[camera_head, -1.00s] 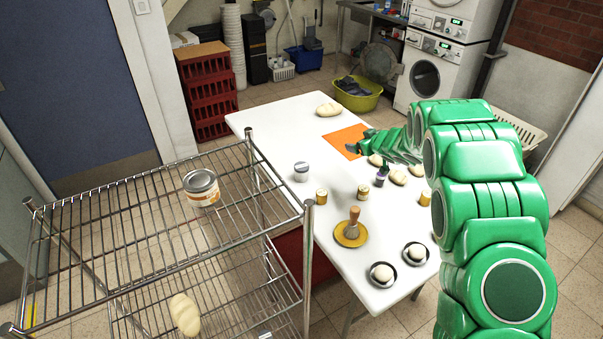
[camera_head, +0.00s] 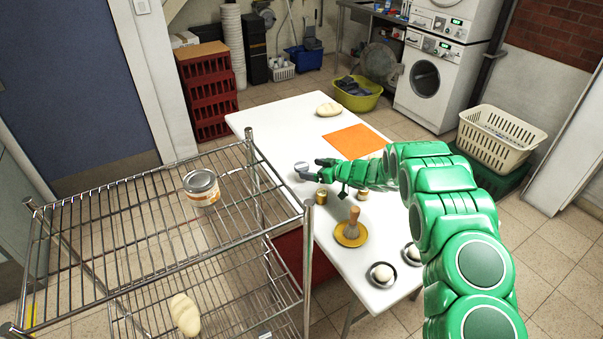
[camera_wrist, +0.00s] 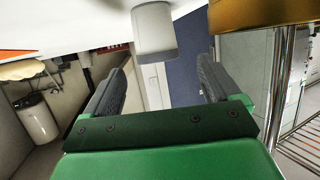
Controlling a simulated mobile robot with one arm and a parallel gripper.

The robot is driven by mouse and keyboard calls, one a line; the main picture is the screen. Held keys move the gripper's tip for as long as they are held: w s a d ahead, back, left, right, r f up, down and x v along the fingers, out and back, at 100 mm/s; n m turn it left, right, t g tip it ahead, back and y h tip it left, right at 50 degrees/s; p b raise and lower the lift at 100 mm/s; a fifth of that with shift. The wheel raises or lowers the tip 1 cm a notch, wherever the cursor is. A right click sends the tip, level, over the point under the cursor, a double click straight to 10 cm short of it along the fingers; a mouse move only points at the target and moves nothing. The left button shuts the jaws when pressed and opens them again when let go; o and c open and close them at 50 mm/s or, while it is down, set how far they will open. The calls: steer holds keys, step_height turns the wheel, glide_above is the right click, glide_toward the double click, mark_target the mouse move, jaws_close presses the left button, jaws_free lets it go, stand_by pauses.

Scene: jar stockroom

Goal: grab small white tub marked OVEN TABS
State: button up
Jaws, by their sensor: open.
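A small white tub with a grey lid (camera_head: 301,168) stands upright near the left edge of the white table; no marking is readable. In the wrist view the white tub (camera_wrist: 154,32) is beyond the fingertips, roughly in line with the gap between them. My gripper (camera_head: 328,174) is low over the table, just right of the tub, with its fingers pointing toward it. The wrist view shows the jaws of my gripper (camera_wrist: 162,78) apart, with nothing between them.
A gold-lidded jar (camera_head: 321,195) stands close by in front; it looms at the wrist view's upper right (camera_wrist: 262,12). A brush on a yellow dish (camera_head: 351,233) is nearer. A wire rack (camera_head: 130,215) stands left of the table. The orange mat (camera_head: 354,141) is bare.

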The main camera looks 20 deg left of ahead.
mark_target(302, 166)
steer(key=shift+x, duration=3.05)
steer(key=shift+w+r, duration=0.1)
steer(key=shift+w, duration=0.05)
steer(key=c, duration=1.2)
steer(key=shift+r, duration=0.15)
steer(key=shift+r, duration=0.65)
steer(key=s+d+r, duration=0.3)
steer(key=s+r, duration=0.2)
steer(key=s, duration=0.1)
steer(key=s+d+r, duration=0.2)
steer(key=s+r, duration=0.4)
steer(key=shift+s+d+r, duration=0.25)
steer(key=shift+s+d, duration=0.1)
